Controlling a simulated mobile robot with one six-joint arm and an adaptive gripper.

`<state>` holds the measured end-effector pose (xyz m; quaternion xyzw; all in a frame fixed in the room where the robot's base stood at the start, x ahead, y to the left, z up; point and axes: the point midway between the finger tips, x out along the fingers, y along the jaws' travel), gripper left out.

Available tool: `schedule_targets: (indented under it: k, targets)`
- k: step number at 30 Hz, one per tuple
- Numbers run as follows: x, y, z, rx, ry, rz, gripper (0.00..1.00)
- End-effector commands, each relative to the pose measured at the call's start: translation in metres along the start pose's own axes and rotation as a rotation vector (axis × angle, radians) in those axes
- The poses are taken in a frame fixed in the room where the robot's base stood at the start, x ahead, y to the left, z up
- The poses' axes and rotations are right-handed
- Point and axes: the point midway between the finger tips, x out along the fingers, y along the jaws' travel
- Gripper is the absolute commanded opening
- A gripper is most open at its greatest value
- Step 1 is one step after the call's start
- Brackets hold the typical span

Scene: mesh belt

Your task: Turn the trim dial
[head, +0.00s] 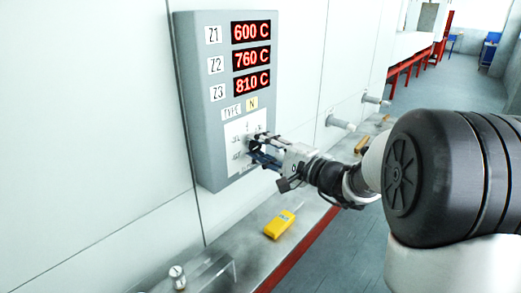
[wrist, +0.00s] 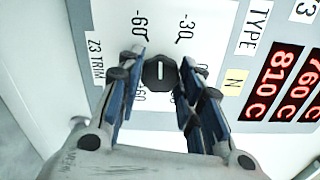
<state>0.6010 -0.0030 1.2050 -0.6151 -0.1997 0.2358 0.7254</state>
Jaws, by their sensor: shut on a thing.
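The trim dial (wrist: 160,72) is a black knob with a white pointer line on a white scale plate (wrist: 187,48) labelled "Z3 TRIM". In the wrist view the pointer line lies nearly along the picture's vertical. The marks -60 and -30 show above the dial; others are partly hidden by the fingers. My gripper (wrist: 162,74) is shut on the dial, one blue-padded finger on each side. In the head view my gripper (head: 256,147) reaches the lower part of the grey panel (head: 189,100) from the right and covers most of the dial.
Red displays on the panel read Z1 600 C (head: 250,32), Z2 760 C (head: 251,57) and Z3 810 C (head: 252,82). A yellow handheld device (head: 280,224) lies on the ledge below. Pipe stubs (head: 341,123) stick out of the wall to the right.

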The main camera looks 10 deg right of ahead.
Motion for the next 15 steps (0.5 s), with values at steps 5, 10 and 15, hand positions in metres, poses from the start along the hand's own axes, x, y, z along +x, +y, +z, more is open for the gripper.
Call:
schedule_targets:
  k: [5, 10, 15]
  targets:
    - [-0.0001, -0.0003, -0.0002, -0.158, 0.001, 0.000, 0.10]
    - [0.0000, -0.0005, -0.0001, -0.286, 0.000, 0.000, 0.10]
    - [0.0000, -0.0007, 0.0000, -0.382, 0.000, 0.000, 0.10]
